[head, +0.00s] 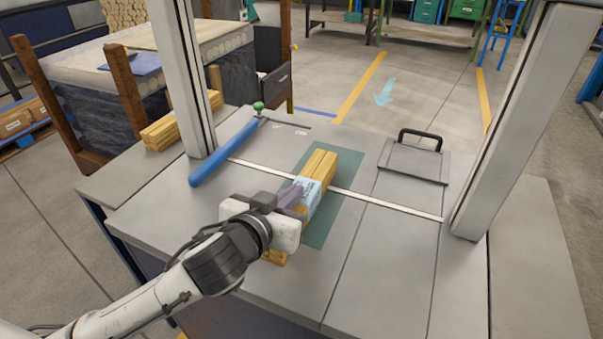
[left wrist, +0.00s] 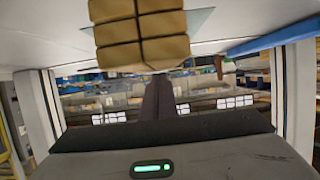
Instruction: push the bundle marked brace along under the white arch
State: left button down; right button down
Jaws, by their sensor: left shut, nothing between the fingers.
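A bundle of yellow wood strips (head: 319,166) with a pale blue wrap lies lengthwise on the green mat (head: 345,205). Its marking is too small to read. Its far end lies past the white line between the posts of the white arch, left post (head: 181,75) and right post (head: 512,115). The arch's top is out of view. My left gripper (head: 290,197) is shut and empty, over or against the bundle, hiding part of it; contact is unclear. In the left wrist view the bundle's stacked ends (left wrist: 140,42) show just above the shut fingers (left wrist: 158,97). My right gripper is not in view.
A blue bar (head: 224,152) with a green knob lies right of the left post. A grey plate with a black handle (head: 415,160) is right of the mat. Another wood bundle (head: 165,134) lies beyond the left post. The table beyond the mat's far end is short.

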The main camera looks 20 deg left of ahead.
pick_arm(q)
jog(key=shift+r, duration=0.2)
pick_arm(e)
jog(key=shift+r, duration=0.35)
